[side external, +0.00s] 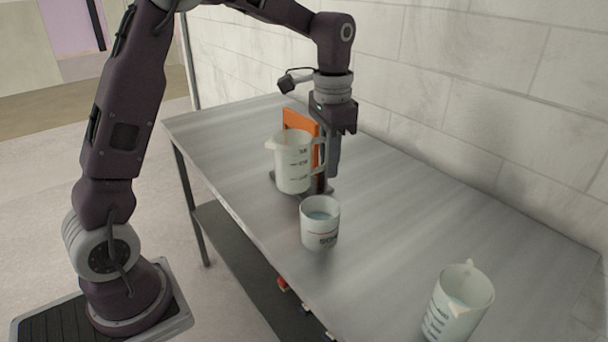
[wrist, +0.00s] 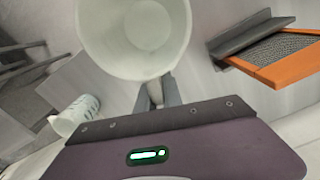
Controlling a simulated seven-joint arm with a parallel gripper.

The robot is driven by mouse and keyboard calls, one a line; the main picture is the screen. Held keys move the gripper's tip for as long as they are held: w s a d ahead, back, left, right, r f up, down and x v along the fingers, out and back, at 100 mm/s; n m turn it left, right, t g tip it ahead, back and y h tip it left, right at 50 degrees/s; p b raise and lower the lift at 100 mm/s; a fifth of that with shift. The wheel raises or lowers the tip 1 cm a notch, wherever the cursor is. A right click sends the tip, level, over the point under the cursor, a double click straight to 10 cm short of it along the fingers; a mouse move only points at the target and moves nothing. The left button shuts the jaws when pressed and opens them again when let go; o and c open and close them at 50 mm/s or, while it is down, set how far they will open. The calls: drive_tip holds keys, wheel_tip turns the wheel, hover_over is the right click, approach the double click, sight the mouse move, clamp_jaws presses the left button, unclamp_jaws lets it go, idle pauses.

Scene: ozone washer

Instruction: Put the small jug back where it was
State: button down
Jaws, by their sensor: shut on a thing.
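A white jug (side external: 290,165) with a spout, dark markings and a handle is upright near the middle of the table. My gripper (side external: 329,178) points down at its right side and is shut on the handle. In the wrist view the jug (wrist: 135,35) is seen from above, looks empty, and the fingers (wrist: 156,95) close on its handle. I cannot tell whether its base touches the surface below. A second white jug (side external: 457,308) with a spout stands at the near right of the table, partly cut off by the frame.
A white cup (side external: 320,228) with bluish liquid stands close in front of the held jug. An orange panel (side external: 297,120) with a dark base is just behind it. A marked white vessel (wrist: 75,115) shows left in the wrist view. The table's right middle (side external: 430,210) is clear, beside the wall.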

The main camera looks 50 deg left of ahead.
drive_tip(key=w+d+f+n, duration=0.2)
drive_tip(key=d+f, duration=0.1)
drive_tip(key=d, duration=0.4)
drive_tip(key=w+d+f+n, duration=0.1)
drive_tip(key=w+d+f, duration=0.15)
drive_tip(key=d, duration=0.45)
approach(385, 268)
wheel_tip(385, 268, down, 5)
drive_tip(key=shift+f, duration=0.1)
drive_tip(key=shift+w+f, duration=0.1)
drive_tip(key=shift+f, duration=0.25)
drive_tip(key=shift+f, duration=0.15)
drive_tip(key=c, duration=1.5)
unclamp_jaws()
